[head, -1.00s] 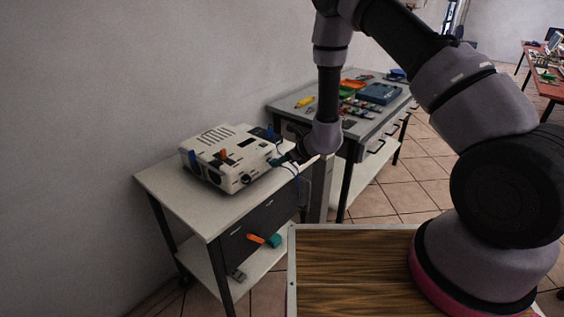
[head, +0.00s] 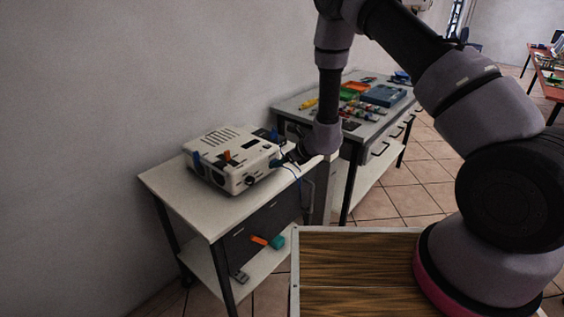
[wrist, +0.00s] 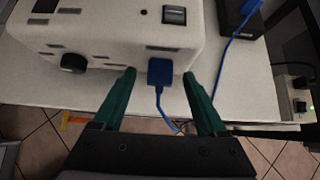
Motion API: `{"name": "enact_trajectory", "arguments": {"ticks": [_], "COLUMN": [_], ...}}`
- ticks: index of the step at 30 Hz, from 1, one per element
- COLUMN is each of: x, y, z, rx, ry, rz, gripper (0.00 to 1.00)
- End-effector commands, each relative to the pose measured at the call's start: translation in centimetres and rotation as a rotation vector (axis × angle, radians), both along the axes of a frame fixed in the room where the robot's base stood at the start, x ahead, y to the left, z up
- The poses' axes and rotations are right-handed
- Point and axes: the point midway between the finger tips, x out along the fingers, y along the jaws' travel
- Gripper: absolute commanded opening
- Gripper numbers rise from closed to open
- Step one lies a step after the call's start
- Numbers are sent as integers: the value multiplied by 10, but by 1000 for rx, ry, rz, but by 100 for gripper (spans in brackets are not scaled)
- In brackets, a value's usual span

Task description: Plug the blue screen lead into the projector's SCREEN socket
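The projector (head: 235,165) is a white box on a small white-topped table. In the wrist view its side panel (wrist: 110,45) faces me, with a black round knob at left. The blue screen lead's plug (wrist: 160,71) sits against this panel under a dark label too small to read, and looks seated in a socket there. Its blue cable (wrist: 166,112) hangs down and bends right. My gripper (wrist: 160,78) is open, its green fingers on either side of the plug with a gap on both sides. In the head view my gripper (head: 280,163) is at the projector's right side.
An orange piece (head: 227,155) is on the projector. The table's front edge lies close below my gripper. A grey workbench (head: 300,103) with tools stands behind. A wall is at left.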

Motion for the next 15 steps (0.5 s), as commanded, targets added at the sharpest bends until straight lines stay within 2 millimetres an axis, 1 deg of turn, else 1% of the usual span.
{"name": "enact_trajectory", "arguments": {"ticks": [8, 11, 15], "x": [-2, -6, -18], "y": [-2, -9, -25], "z": [2, 9, 27], "rx": [-1, -1, 0], "ry": [1, 0, 0], "rz": [0, -1, -2], "gripper": [75, 75, 75]}}
